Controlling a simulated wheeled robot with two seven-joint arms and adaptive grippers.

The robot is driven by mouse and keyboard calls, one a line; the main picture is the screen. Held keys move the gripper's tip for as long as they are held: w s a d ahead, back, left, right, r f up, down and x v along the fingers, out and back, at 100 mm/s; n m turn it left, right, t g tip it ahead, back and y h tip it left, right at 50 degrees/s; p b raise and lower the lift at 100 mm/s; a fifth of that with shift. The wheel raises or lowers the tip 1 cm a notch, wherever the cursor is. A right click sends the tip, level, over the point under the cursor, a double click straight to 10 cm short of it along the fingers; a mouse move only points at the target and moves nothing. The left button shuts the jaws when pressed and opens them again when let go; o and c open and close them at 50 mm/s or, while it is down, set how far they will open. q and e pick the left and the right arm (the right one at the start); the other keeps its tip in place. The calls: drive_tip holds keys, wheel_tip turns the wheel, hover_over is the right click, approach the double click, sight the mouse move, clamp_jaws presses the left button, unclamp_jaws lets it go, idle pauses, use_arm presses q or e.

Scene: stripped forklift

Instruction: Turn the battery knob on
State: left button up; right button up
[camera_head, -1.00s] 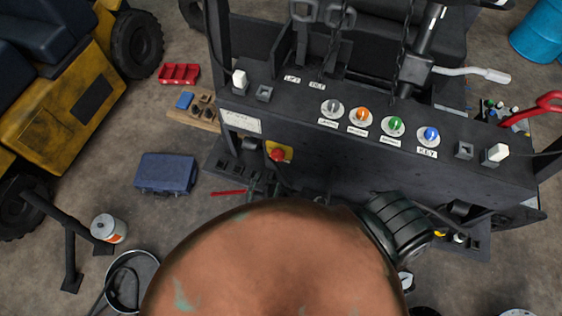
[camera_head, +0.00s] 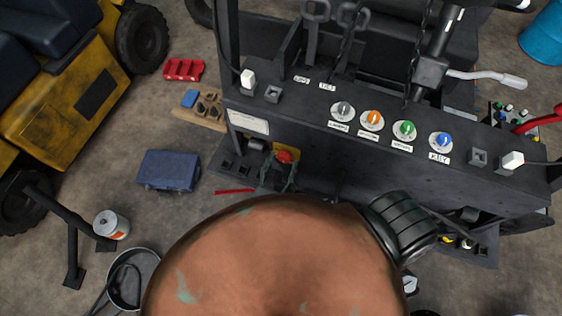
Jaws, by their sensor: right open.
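A red knob (camera_head: 284,156) sits on a yellow plate on the front face of the dark forklift body, below the white label plate. I take it for the battery knob, though I can read no label on it. My right gripper (camera_head: 279,172) is open at the knob, with its dark fingers just in front of and beside it. I cannot tell whether they touch it. My own brown body hides the arm behind the gripper. My left gripper is not in view.
On the panel top are grey (camera_head: 343,109), orange (camera_head: 372,119), green (camera_head: 404,130) and blue (camera_head: 441,140) knobs; the blue one is labelled KEY. A blue toolbox (camera_head: 169,171), a red bin (camera_head: 184,69) and a can (camera_head: 111,225) stand on the floor at left.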

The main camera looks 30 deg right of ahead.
drive_tip(key=shift+c, duration=0.3)
drive_tip(key=c, duration=1.1)
